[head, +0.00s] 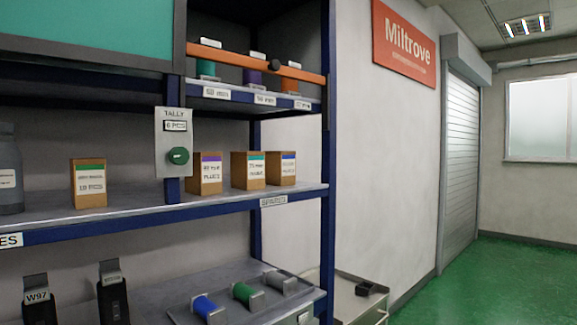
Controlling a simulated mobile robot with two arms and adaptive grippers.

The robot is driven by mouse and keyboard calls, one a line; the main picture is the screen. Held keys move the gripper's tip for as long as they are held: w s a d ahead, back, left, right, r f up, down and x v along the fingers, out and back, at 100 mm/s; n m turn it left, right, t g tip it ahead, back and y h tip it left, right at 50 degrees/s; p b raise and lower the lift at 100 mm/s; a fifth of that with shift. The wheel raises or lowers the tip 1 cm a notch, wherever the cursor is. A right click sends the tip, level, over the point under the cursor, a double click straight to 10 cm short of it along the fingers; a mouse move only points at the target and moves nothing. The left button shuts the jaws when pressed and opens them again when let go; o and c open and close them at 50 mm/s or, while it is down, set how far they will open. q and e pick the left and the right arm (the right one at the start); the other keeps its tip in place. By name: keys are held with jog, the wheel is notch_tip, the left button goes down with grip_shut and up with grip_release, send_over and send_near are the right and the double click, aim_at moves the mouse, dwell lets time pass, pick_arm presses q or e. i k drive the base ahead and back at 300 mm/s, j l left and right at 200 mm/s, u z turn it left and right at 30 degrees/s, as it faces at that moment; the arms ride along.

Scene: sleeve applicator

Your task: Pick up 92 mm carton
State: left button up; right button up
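Several small brown cartons stand upright on the middle shelf. One carton (89,184) has a green band and a label that seems to read 10 PCS. To the right stand a purple-banded carton (205,174), a teal-banded carton (248,171) and a blue-banded carton (281,169). Their size print is too small to read surely, so I cannot tell which is the 92 mm carton. The tally post partly covers the purple-banded carton's left side. Neither of my grippers is in view.
A tally box (174,141) with a green knob hangs before the middle shelf (135,211). An orange rail (253,67) crosses the spools above. A grey bottle (9,170) stands at left. Below are black holders (112,297) and a spool tray (252,307). Green floor (500,285) is clear at right.

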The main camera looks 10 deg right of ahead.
aim_at(207, 179)
jog(key=u, duration=0.4)
jog(key=i+l+u, duration=0.2)
jog(key=l+u, duration=0.25)
jog(key=i+l+u, duration=0.1)
jog(key=l+u, duration=0.35)
jog(key=l, duration=0.15)
jog(key=l+u, duration=0.45)
jog(key=l, duration=0.1)
